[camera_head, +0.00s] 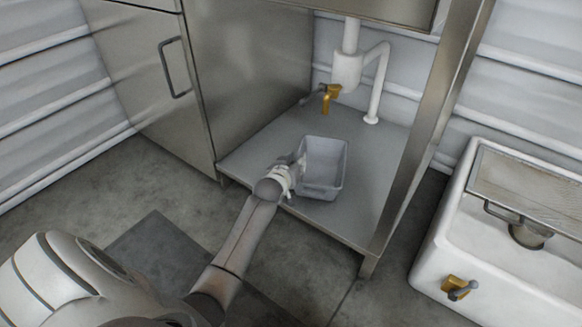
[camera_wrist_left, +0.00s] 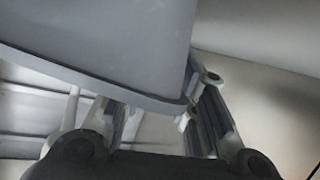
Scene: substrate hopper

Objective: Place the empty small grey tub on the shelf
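The small grey tub (camera_head: 322,168) is at the front part of the grey shelf (camera_head: 374,150) under the sink. Its visible inside looks empty, and it seems to stand upright on the shelf. My left gripper (camera_head: 291,174) is at the tub's left side, close to its rim. In the left wrist view the tub (camera_wrist_left: 110,35) fills the upper left. There the left gripper's fingers (camera_wrist_left: 160,118) are spread apart, with the tub's rim corner near the right finger. The tub hides part of the other finger. Whether they touch is unclear. My right gripper is not in view.
A drain pipe (camera_head: 347,68) and a brass tap (camera_head: 332,92) are behind the tub. A steel cabinet (camera_head: 165,75) closes off the left, and a steel post (camera_head: 418,135) stands at the right. A white basin (camera_head: 470,240) is further right. Shelf surface is free around the tub.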

